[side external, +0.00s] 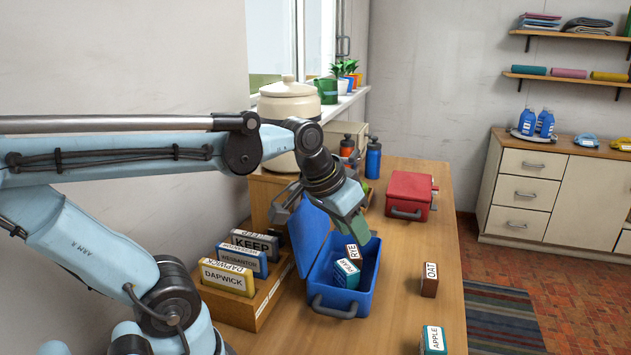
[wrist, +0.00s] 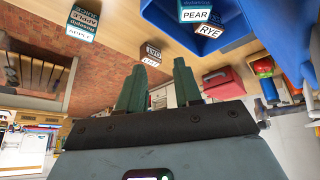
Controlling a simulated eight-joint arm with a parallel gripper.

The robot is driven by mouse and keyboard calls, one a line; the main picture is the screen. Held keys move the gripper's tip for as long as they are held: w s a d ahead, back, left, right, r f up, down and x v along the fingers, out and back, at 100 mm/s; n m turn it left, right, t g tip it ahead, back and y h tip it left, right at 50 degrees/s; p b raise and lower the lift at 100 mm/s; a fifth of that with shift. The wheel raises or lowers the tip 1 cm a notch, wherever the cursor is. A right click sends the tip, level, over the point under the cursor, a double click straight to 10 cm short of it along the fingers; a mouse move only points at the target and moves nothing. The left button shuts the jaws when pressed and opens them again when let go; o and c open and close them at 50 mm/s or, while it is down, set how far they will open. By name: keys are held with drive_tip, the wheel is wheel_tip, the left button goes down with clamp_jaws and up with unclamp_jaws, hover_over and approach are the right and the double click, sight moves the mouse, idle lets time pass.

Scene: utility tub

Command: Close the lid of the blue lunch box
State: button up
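The blue lunch box (side external: 352,303) stands open on the wooden table. Its lid (side external: 307,238) is raised on the left, tilted back. Inside lie a teal PEAR carton (side external: 346,273) and a brown RYE carton (side external: 353,252). My gripper (side external: 320,215) is above the box beside the upper part of the lid, partly covering it; I cannot tell whether they touch. In the wrist view my gripper's two green fingers (wrist: 160,78) stand apart with nothing between them. The box (wrist: 165,28) and its cartons show at the top there.
A wooden rack (side external: 262,303) with several labelled packs stands left of the box. A red lunch box (side external: 408,192) and blue bottle (side external: 373,160) are behind. An OAT carton (side external: 429,280) and an APPLE carton (side external: 433,342) stand right. The table's right edge lies beyond them.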

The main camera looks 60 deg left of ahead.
drive_tip(key=s+a+r+n+g+h, duration=0.1)
drive_tip(key=s+a+r+n+g, duration=0.1)
drive_tip(key=a+r+n, duration=0.4)
drive_tip(key=s+a+r+n+g+h, duration=0.1)
drive_tip(key=s+a+r+g, duration=0.1)
drive_tip(key=a+r, duration=0.8)
drive_tip(key=f, duration=0.4)
drive_tip(key=w+f, duration=0.1)
drive_tip(key=f, duration=0.4)
drive_tip(key=w+f, duration=0.1)
drive_tip(key=f, duration=0.3)
drive_tip(key=shift+d+f, duration=0.2)
drive_tip(key=shift+d, duration=0.2)
clamp_jaws()
